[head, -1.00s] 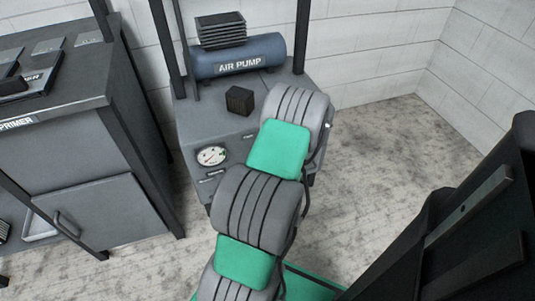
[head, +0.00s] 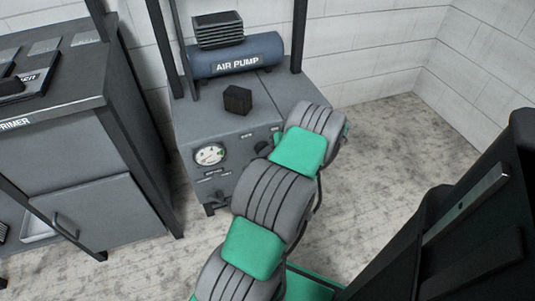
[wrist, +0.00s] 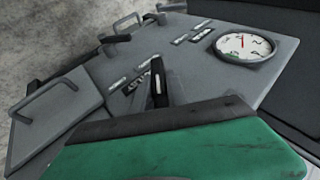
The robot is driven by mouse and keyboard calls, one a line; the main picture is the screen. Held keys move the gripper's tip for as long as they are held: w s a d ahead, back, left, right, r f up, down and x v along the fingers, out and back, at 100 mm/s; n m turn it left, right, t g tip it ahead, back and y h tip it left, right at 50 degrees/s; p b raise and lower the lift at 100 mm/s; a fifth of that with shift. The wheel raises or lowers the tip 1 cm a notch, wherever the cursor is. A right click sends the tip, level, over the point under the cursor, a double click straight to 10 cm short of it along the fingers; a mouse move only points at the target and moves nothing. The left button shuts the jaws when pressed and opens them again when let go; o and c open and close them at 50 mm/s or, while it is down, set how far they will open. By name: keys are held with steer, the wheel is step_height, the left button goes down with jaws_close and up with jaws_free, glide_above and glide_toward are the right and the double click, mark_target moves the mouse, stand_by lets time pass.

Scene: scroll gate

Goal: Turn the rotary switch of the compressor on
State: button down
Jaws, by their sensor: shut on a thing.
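The compressor (head: 225,120) is a grey cabinet, with a blue tank marked AIR PUMP (head: 237,62) on its top. Its front panel has a round white gauge (head: 210,154), also large in the wrist view (wrist: 245,45). My gripper (wrist: 158,90) shows in the wrist view as narrow dark fingers at the panel, beside small labels. It is shut on a dark part there, which looks like the rotary switch; the fingers hide most of it, and its angle cannot be told. In the head view my arm covers the gripper.
A black block (head: 237,99) sits on the cabinet top. A black lever-like part (wrist: 115,39) and a grey bar handle (wrist: 45,98) stand out from the panel. A grey workbench (head: 75,125) stands to the left. Floor (head: 390,140) to the right is clear.

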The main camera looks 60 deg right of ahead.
steer(key=c, duration=1.3)
jaws_free()
steer(key=p+v, duration=0.2)
steer(key=v, duration=0.5)
steer(key=shift+s+r, duration=0.25)
